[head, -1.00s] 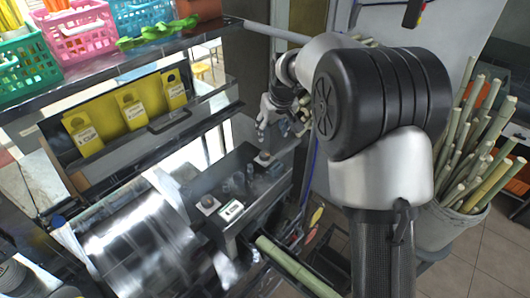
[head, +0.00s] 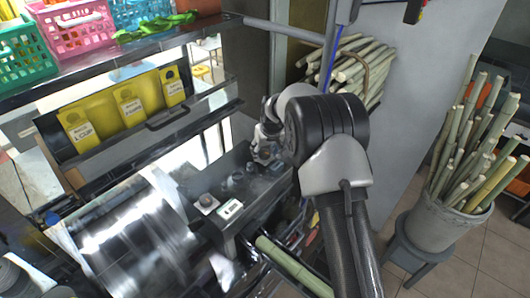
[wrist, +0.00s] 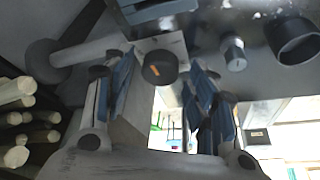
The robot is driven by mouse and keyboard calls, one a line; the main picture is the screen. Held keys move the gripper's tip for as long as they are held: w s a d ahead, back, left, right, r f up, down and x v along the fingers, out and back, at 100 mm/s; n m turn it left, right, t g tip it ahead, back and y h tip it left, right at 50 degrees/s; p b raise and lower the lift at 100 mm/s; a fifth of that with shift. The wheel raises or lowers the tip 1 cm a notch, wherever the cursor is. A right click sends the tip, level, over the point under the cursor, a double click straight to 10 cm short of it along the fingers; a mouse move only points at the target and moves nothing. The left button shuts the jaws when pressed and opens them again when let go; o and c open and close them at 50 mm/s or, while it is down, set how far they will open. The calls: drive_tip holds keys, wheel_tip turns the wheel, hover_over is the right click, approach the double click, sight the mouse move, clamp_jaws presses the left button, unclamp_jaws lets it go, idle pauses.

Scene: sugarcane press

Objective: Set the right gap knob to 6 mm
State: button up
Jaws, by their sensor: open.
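A dark round knob (wrist: 160,68) with an orange mark shows in the wrist view, between the fingertips of my gripper (wrist: 162,84). The fingers are open, one on each side of it, and I see no clear contact. In the head view my gripper (head: 266,146) is over the right end of the grey control box (head: 262,193) and hides the knob there.
In the wrist view, a silver knob (wrist: 235,54) and a wide dark cylinder (wrist: 294,40) stand to the right. The shiny drum (head: 135,235) is left of the box.

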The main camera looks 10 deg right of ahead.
drive_tip(key=shift+w+f, duration=0.1)
drive_tip(key=shift+f, duration=0.15)
drive_tip(key=shift+c, duration=0.4)
drive_tip(key=c, duration=0.9)
drive_tip(key=shift+a+m+h+p, duration=0.1)
drive_tip(key=shift+m+h+p, duration=0.25)
drive_tip(key=shift+m, duration=0.45)
drive_tip(key=shift+c, duration=0.2)
drive_tip(key=o, duration=1)
drive_tip(key=shift+r, duration=0.1)
